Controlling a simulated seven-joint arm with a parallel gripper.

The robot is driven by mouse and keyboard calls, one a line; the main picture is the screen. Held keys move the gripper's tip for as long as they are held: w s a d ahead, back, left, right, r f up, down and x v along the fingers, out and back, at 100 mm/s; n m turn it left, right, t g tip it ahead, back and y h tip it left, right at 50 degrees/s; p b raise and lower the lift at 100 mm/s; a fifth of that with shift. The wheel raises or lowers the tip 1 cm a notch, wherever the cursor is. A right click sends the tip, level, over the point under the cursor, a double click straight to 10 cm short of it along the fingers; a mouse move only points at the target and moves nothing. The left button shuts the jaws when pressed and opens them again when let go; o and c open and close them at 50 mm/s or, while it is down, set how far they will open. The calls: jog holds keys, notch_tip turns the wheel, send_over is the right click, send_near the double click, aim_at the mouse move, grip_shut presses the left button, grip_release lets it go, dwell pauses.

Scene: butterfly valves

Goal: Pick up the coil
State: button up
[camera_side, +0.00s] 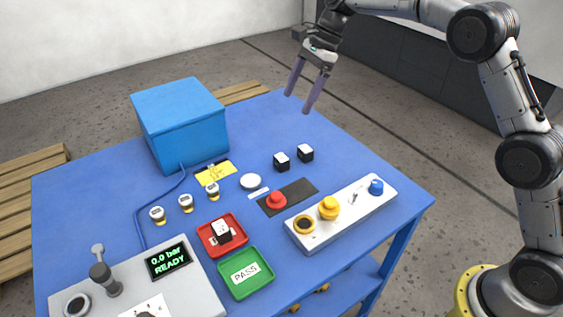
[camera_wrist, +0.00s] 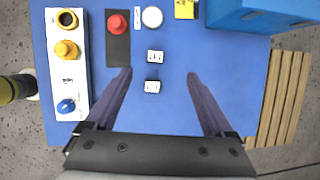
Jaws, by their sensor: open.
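Two small black blocks with white labelled tops, which look like coils, stand apart on the blue table. The nearer one in the side view (camera_side: 281,162) is the upper one in the wrist view (camera_wrist: 155,56). The farther one (camera_side: 305,153) is the lower one in the wrist view (camera_wrist: 152,87). A similar block (camera_side: 221,231) sits tilted in a red tray (camera_side: 205,240). Which one the task means, I cannot tell. My gripper (camera_side: 298,103) is open and empty, high above the table's far edge. In the wrist view its fingers (camera_wrist: 158,73) straddle the two blocks in the picture.
A white panel (camera_side: 345,217) with yellow button and blue knob stands at the right edge. A red button (camera_side: 277,200) sits on a dark plate. A blue box (camera_side: 182,125) stands at the back left. A green PASS tray (camera_side: 246,272) is in front.

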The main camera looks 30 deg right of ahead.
send_near(282, 157)
jog(key=f, duration=0.1)
jog(key=a+f, duration=0.1)
jog(key=a+f+g, duration=0.1)
jog(key=shift+w+f, duration=0.1)
jog(key=shift+w, duration=0.25)
jog(key=shift+d+x, duration=0.1)
jog(key=shift+x, duration=1.5)
jog(key=shift+d+x, duration=0.15)
jog(key=shift+x, duration=1.5)
jog(key=shift+w, duration=0.1)
jog(key=shift+c, duration=0.3)
grip_shut()
